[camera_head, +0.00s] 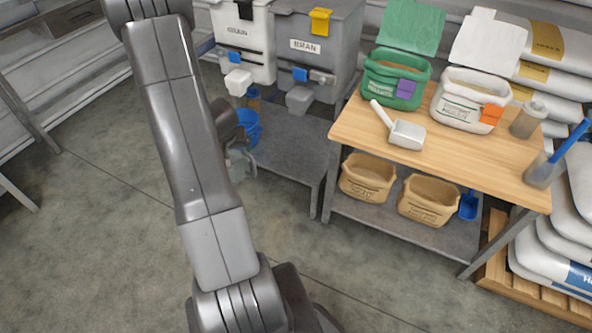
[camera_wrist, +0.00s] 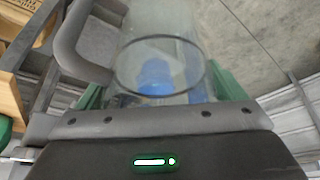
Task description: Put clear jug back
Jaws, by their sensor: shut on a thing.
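The clear jug (camera_wrist: 160,60) fills the middle of the wrist view. It is see-through, with a dark rim line and a grey handle on its left. My gripper (camera_wrist: 157,95) is shut on it, with green fingers at both sides. In the head view the jug (camera_head: 237,168) shows only partly beside my arm, in front of the low grey shelf. My arm hides most of the gripper there. Blue shapes show through the jug's wall in the wrist view.
A blue bucket (camera_head: 247,128) stands on the low grey shelf (camera_head: 292,150) under two hoppers, one white (camera_head: 243,45) and one grey (camera_head: 320,60). Floor at left is clear.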

